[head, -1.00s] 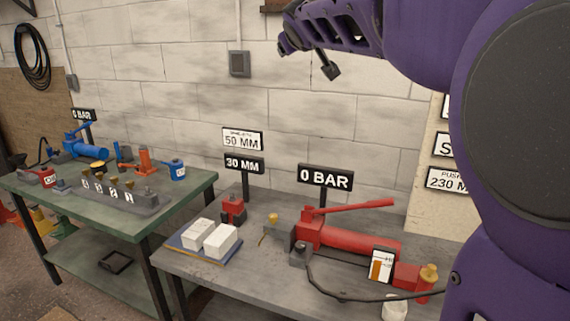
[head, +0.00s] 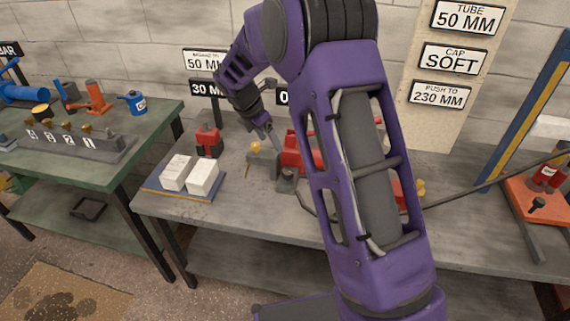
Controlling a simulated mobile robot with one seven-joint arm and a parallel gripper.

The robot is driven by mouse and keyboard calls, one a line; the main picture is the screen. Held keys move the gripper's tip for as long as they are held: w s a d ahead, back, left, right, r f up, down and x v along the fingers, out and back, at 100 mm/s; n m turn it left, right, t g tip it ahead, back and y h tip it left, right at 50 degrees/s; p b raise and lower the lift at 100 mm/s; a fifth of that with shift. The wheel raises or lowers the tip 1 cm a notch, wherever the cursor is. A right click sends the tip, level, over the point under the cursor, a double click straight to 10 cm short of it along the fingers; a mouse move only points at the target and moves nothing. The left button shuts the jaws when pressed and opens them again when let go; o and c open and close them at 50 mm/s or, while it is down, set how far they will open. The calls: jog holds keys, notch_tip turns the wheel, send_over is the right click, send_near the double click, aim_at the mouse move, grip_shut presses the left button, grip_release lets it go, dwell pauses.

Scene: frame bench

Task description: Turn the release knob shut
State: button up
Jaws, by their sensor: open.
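The red hand pump (head: 290,158) stands on the near grey bench, mostly hidden behind my purple arm. A brass knob (head: 255,147) stands on the bench to the left of the pump. A small grey block (head: 287,180) sits at the pump's front left end, and another brass-coloured fitting (head: 420,189) shows past the arm at its right end. I cannot tell for sure which part is the release knob. My gripper (head: 270,133) is open and points down just above and left of the pump, near the brass knob. No contact can be made out.
Two white blocks (head: 202,175) lie on a blue board at the bench's left. A small red device (head: 208,140) stands behind them. A dark hose runs from the pump to the right. An orange-based frame (head: 540,203) stands at right; a green bench (head: 110,170) at left.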

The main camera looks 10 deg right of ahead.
aim_at(287, 171)
jog(key=b+x, duration=0.1)
jog(key=x, duration=1.6)
jog(key=shift+w, duration=0.15)
jog(key=shift+c, duration=0.2)
grip_shut()
